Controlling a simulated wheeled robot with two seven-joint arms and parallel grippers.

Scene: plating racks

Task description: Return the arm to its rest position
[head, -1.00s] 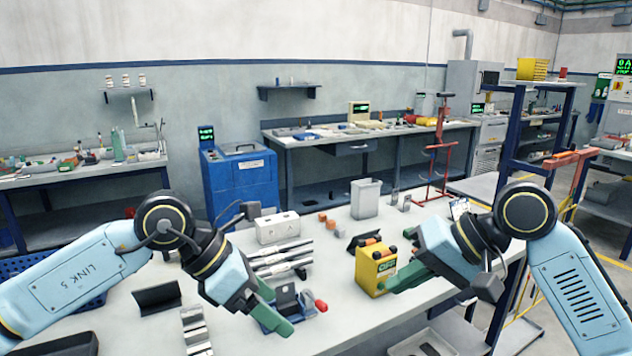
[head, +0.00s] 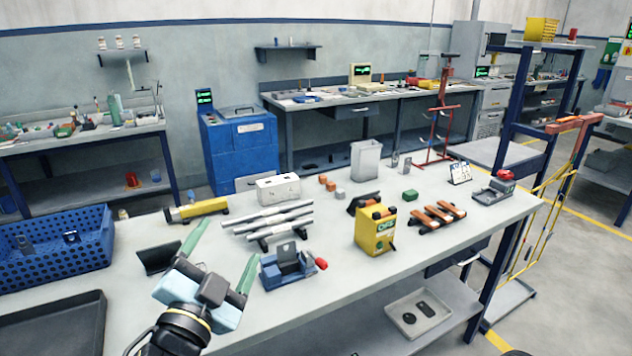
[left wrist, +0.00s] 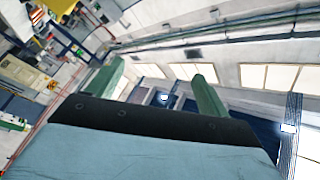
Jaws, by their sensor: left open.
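My left gripper (head: 222,258) shows low in the head view, left of centre, with its two green fingers spread apart and nothing between them. It is above the near left part of the grey workbench (head: 345,285), pointing away from me. In the left wrist view, its green fingers (left wrist: 155,90) stand apart and empty, with the room's wall and windows behind them. My right arm and gripper are out of the head view.
On the bench, a blue-grey vise (head: 288,265) stands right of the left gripper, with a dark angled block (head: 155,258) to its left. A yellow box (head: 375,232), silver bars (head: 270,222) and a blue perforated crate (head: 50,250) are nearby.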

